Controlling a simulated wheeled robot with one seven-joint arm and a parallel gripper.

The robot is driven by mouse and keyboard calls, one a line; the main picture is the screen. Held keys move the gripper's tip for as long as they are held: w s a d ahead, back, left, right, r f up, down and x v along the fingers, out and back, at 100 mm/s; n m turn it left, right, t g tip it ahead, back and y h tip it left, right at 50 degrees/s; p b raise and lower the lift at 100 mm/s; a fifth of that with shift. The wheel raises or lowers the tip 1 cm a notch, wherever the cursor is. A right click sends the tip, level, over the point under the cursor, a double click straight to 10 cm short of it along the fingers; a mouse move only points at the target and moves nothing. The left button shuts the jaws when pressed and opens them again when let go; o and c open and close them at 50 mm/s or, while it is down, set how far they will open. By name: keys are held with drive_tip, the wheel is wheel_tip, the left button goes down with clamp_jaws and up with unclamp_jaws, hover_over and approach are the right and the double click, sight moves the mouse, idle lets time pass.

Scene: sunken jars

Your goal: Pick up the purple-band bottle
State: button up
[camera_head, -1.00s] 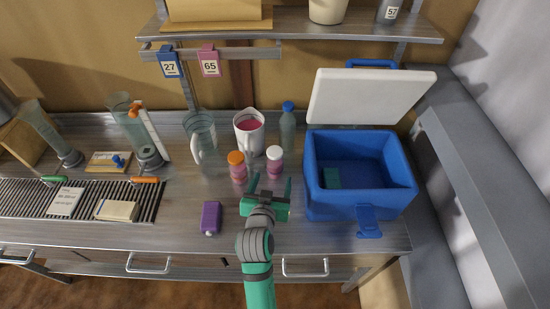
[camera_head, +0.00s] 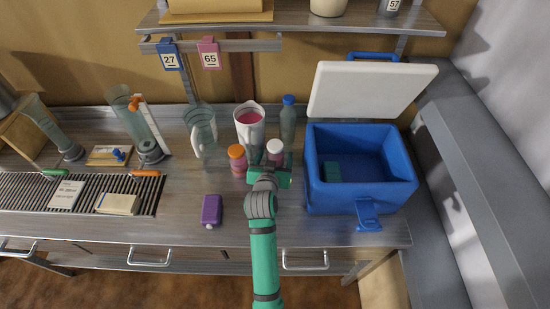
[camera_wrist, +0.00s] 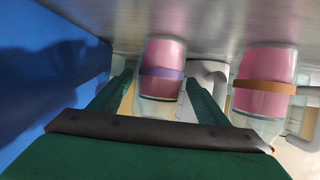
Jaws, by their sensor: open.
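The purple-band bottle (camera_wrist: 163,70) has pink contents and a purple band, and appears inverted in the wrist view. It stands between the two fingers of my open gripper (camera_wrist: 160,95), with no clear contact on either side. In the head view it is the white-capped bottle (camera_head: 275,147), its lower part hidden by my gripper (camera_head: 270,171). A similar bottle with an orange band (camera_wrist: 263,90) stands outside the fingers. In the head view this is the orange-capped bottle (camera_head: 237,158), just left of my gripper.
A blue cooler (camera_head: 362,197) with its lid raised stands close on the right. A white jug with pink contents (camera_head: 249,125), a clear jug (camera_head: 201,130) and a blue-capped bottle (camera_head: 288,121) stand behind. A purple container (camera_head: 211,210) lies at front left.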

drive_tip(key=shift+c, duration=0.2)
drive_tip(key=c, duration=1.3)
drive_tip(key=shift+c, duration=0.2)
drive_tip(key=shift+r, duration=0.3)
